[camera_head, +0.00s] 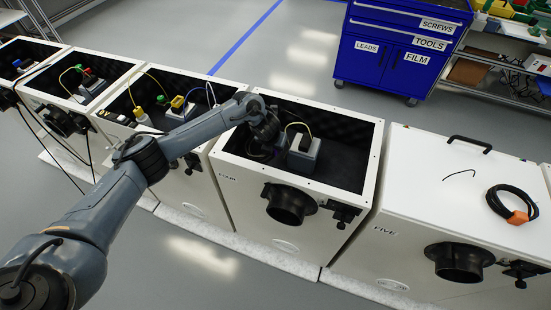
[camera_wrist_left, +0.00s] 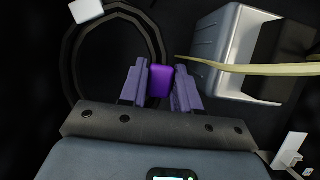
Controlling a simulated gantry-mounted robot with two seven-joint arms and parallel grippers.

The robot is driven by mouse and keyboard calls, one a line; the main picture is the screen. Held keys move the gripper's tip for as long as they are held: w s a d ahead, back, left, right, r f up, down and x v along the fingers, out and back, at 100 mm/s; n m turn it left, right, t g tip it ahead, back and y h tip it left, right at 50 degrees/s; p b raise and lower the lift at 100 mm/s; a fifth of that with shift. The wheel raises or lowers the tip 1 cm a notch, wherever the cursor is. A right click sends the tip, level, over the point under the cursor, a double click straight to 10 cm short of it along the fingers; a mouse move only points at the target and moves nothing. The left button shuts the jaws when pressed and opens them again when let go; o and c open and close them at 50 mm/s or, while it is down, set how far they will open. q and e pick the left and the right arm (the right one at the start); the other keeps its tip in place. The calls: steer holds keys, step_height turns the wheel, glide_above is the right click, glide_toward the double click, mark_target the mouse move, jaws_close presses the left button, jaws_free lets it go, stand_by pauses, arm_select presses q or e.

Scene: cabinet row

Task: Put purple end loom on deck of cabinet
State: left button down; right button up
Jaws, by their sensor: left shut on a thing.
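The purple end (camera_wrist_left: 160,81) of the loom sits between the fingers of my left gripper (camera_wrist_left: 160,84) in the left wrist view. The fingers are shut on it. A black cable (camera_wrist_left: 68,55) loops behind it, with a white block (camera_wrist_left: 86,10) at the upper left that may be the loom's other end. In the head view my left gripper (camera_head: 266,136) reaches into the open cabinet FOUR (camera_head: 232,182), at its left side. The purple end cannot be made out there. My right gripper is not in view.
A grey box (camera_head: 303,150) with a yellow cable (camera_head: 297,125) stands inside cabinet FOUR, close to the gripper's right. Closed cabinet FIVE (camera_head: 420,190) carries a coiled black cable with an orange end (camera_head: 517,217) on its lid. More open cabinets stand to the left.

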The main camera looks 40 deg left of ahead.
mark_target(274, 162)
arm_select(q)
step_height(274, 162, down, 6)
steer(key=shift+b, duration=1.05)
steer(key=c, duration=0.8)
jaws_free()
steer(key=shift+f, duration=0.1)
steer(key=shift+r+p, duration=0.3)
steer(key=shift+r, duration=0.2)
steer(key=p+v, duration=0.5)
steer(key=v, duration=0.6)
